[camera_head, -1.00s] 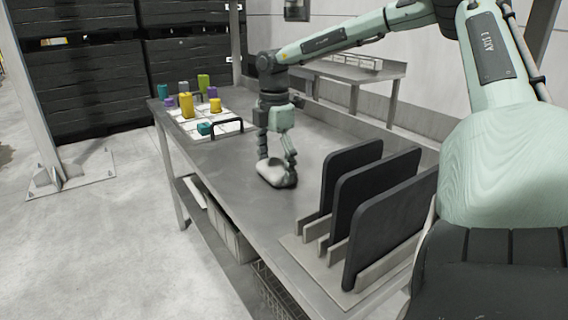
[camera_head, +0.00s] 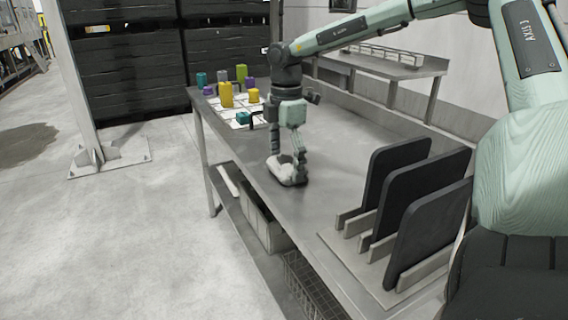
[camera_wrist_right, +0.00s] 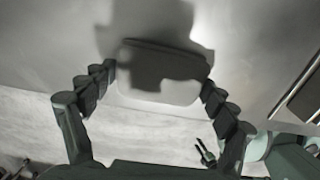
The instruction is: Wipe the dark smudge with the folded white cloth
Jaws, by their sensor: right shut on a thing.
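My right gripper (camera_head: 288,160) is low over the steel table, shut on the folded white cloth (camera_head: 287,171). The cloth lies flat at the tabletop, close to the table's long open edge. In the right wrist view the cloth (camera_wrist_right: 158,90) sits between the two fingers, with a dark shadow across it. I cannot make out the dark smudge on the tabletop; the cloth, gripper and shadows may hide it. My left gripper is not in the head view. A small dark two-pronged shape in the wrist view (camera_wrist_right: 206,152) may be it, too small to judge.
A rack (camera_head: 350,262) with three upright dark panels (camera_head: 432,232) stands at the table's near right. Coloured blocks (camera_head: 226,95) stand on a white board at the far end. Bare tabletop (camera_head: 345,150) lies between. A dark patch (camera_head: 25,143) marks the floor at left.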

